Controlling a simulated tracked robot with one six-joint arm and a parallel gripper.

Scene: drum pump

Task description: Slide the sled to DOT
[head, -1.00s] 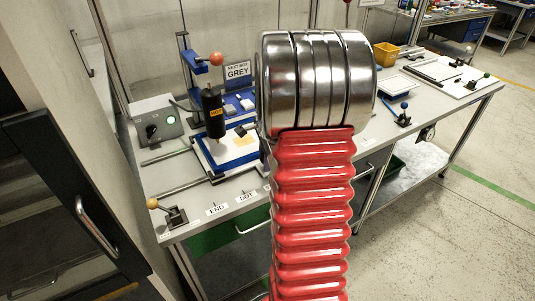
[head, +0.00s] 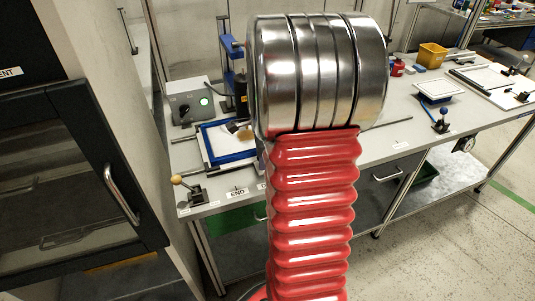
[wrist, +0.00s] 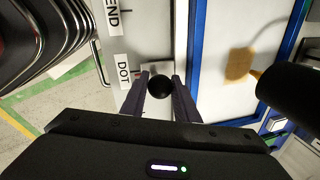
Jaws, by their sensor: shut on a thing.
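My gripper (wrist: 160,95) is shut on the black ball knob (wrist: 160,86) in the wrist view, one finger on each side. The knob is beside the blue-framed sled (wrist: 193,45) and roughly level with the DOT label (wrist: 123,72). The END label (wrist: 113,15) lies farther up that view. In the head view the sled (head: 205,150) lies on the bench behind the END label (head: 237,193). The DOT label is mostly hidden there by my red and chrome arm, which also hides my gripper. An orange-brown patch (wrist: 238,64) lies on the sled's white surface.
A black cylinder (wrist: 292,95) stands close over the sled at the right of the wrist view. A grey control box with a green light (head: 190,100) and a wooden-knobbed clamp (head: 188,190) stand on the bench. A dark cabinet (head: 70,170) is close on the left.

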